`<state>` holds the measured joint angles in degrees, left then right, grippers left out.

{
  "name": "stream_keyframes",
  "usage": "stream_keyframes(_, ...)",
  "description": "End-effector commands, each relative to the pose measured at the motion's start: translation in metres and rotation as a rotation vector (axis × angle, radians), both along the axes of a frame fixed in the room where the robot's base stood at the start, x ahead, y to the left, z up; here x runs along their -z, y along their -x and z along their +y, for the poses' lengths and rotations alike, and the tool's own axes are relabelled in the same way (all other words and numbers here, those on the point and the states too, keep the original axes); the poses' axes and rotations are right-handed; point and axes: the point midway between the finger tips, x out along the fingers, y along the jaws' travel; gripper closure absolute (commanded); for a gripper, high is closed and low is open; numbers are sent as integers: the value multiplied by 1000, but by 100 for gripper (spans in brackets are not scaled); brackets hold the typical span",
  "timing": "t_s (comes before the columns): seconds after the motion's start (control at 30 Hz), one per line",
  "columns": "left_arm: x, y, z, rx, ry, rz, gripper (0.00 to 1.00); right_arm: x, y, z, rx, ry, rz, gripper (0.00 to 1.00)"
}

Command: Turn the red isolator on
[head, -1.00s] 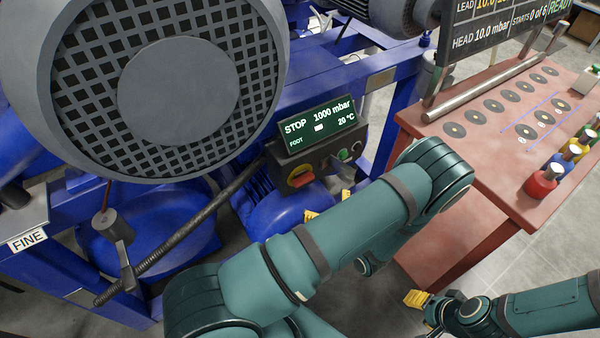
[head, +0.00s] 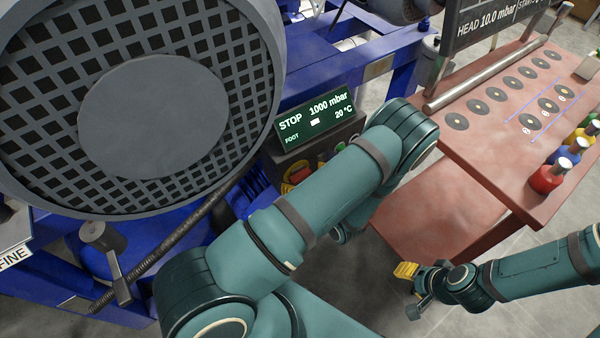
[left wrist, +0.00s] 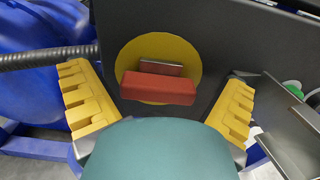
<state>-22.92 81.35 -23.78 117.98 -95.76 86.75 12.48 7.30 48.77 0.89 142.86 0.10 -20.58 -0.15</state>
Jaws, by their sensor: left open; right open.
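The red isolator is a red bar handle (left wrist: 158,90) on a round yellow plate (left wrist: 184,52), set in a dark panel. In the left wrist view the handle lies about level across the lower part of the plate. In the head view the isolator (head: 300,174) shows only partly, under the display and beside my arm. My left gripper (left wrist: 156,80) is open, its yellow fingers on either side of the plate, with nothing between them clearly gripped. Its fingers are mostly hidden by my arm in the head view. My right gripper (head: 410,290) is open and empty at the lower right.
A display (head: 315,118) reading STOP, 1000 mbar, 20 °C sits above the isolator. A green button (left wrist: 295,89) and grey metal plate are right of it. A large grilled motor (head: 150,105) and a ribbed hose (head: 170,245) are left. A red bench (head: 480,170) stands right.

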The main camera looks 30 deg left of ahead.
Motion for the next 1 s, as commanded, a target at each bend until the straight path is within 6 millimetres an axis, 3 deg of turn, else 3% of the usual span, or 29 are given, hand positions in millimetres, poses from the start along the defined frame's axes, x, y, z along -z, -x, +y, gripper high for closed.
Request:
stream_keyframes(0.07,0,0,0,0,0,0,4,0,0,0,0,0,0,53)
stream_keyframes(0.23,0,0,0,0,0,0,62,0,0,0,0,0,0,53)
stream_keyframes(0.67,0,0,-1,1,-2,11,65,-1,0,0,0,0,0,53)
stream_keyframes(1.0,0,-1,-2,3,-63,159,65,-7,1,0,-1,0,3,53)
